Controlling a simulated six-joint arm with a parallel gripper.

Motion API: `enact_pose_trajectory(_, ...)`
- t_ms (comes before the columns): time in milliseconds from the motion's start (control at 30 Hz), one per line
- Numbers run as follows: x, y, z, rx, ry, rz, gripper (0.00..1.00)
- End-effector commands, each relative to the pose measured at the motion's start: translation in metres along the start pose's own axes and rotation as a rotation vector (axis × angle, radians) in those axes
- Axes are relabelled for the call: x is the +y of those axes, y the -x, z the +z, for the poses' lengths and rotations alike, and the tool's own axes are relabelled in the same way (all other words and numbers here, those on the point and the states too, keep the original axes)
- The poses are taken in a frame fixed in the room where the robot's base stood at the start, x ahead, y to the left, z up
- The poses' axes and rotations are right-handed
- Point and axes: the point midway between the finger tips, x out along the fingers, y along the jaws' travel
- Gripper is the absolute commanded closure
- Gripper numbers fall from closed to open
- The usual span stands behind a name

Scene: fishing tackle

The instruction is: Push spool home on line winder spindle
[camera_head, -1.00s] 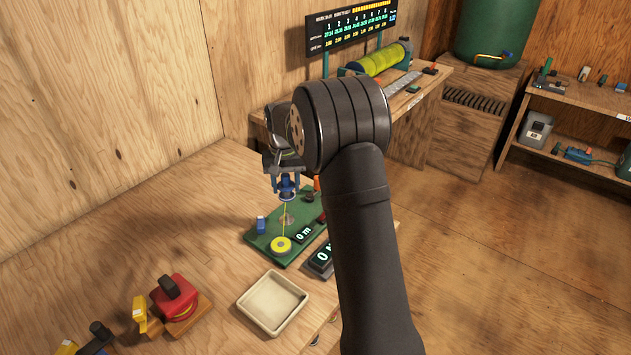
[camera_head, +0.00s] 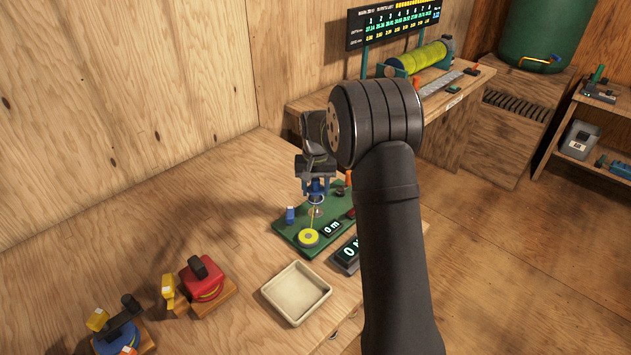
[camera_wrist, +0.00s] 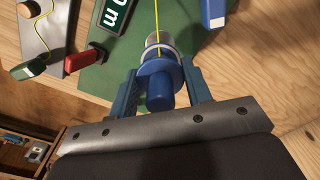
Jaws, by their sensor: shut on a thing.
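My gripper (camera_head: 316,187) is shut on a blue spool, with its blue fingers on either side. The spool (camera_wrist: 160,80) shows best in the wrist view, where its blue flange and hub sit between the fingers. A pale silvery cylinder (camera_wrist: 158,41) shows just beyond the flange; I cannot tell whether it is the spool's barrel or the spindle. The green line winder base (camera_head: 287,229) lies below on the bench. The spindle area is mostly hidden by the spool and gripper, so seating depth cannot be told. A yellow line (camera_wrist: 157,20) runs from the spool towards a yellow spool (camera_head: 308,237).
A blue block (camera_head: 290,214) stands on the base's left side. A readout (camera_head: 332,229) and a second display (camera_head: 348,252) are at right. A cream tray (camera_head: 322,288) lies in front. Red (camera_head: 202,278) and blue (camera_head: 118,335) reels stand at front left.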

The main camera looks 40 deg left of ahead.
Motion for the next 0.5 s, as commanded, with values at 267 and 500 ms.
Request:
enact_pose_trajectory(267,0.000,-0.015,0.000,0.000,0.000,0.000,0.78)
enact_pose_trajectory(500,0.000,-0.016,0.000,0.000,0.000,0.000,0.78)
